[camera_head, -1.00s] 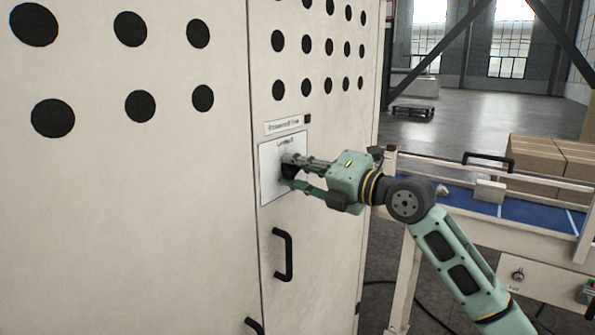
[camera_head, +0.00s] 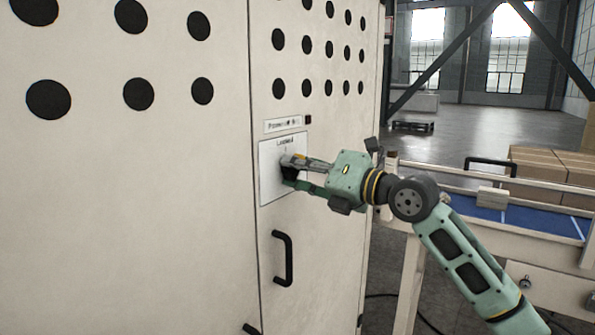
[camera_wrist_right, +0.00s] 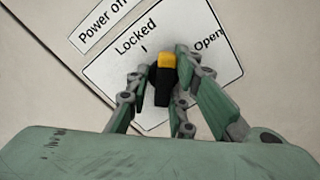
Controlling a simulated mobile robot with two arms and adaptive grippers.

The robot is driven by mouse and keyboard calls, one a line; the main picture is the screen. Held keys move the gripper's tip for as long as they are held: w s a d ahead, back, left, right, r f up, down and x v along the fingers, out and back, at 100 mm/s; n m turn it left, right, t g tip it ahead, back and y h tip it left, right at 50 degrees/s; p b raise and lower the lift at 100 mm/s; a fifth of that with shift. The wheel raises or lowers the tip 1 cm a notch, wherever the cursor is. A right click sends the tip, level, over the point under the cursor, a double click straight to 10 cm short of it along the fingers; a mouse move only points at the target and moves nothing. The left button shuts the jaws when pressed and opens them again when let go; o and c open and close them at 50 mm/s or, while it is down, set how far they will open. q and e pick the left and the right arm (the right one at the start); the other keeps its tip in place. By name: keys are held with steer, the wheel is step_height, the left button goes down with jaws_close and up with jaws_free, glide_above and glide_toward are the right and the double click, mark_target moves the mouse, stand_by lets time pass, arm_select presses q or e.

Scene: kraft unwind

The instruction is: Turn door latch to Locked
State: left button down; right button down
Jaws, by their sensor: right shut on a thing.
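The door latch is a black knob with a yellow tip (camera_wrist_right: 164,78) on a white label plate (camera_wrist_right: 100,75). In the right wrist view the plate reads "Locked" and "Open". The yellow tip points between the "Locked" mark and the "Open" word, not squarely at either. My right gripper (camera_wrist_right: 160,90) is shut on the latch, with fingers on both sides of it. In the head view my right gripper (camera_head: 292,172) reaches the plate (camera_head: 270,185) from the right and largely hides the latch. My left gripper is not in view.
The plate is on a cream cabinet door (camera_head: 330,235) with a black handle (camera_head: 283,258) below. A "Power off" label (camera_wrist_right: 103,25) sits above the plate. A conveyor with a blue belt (camera_head: 530,218) and cardboard boxes (camera_head: 550,170) stand to the right.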

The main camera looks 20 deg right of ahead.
steer(key=shift+f, duration=0.15)
steer(key=shift+f+n+b, duration=0.1)
steer(key=shift+n+b, duration=0.6)
steer(key=shift+n, duration=0.1)
steer(key=n+b, duration=0.1)
steer(key=n, duration=0.2)
steer(key=c, duration=1.5)
jaws_free()
steer(key=shift+o, duration=0.3)
steer(key=o, duration=0.5)
steer(key=shift+c, duration=0.2)
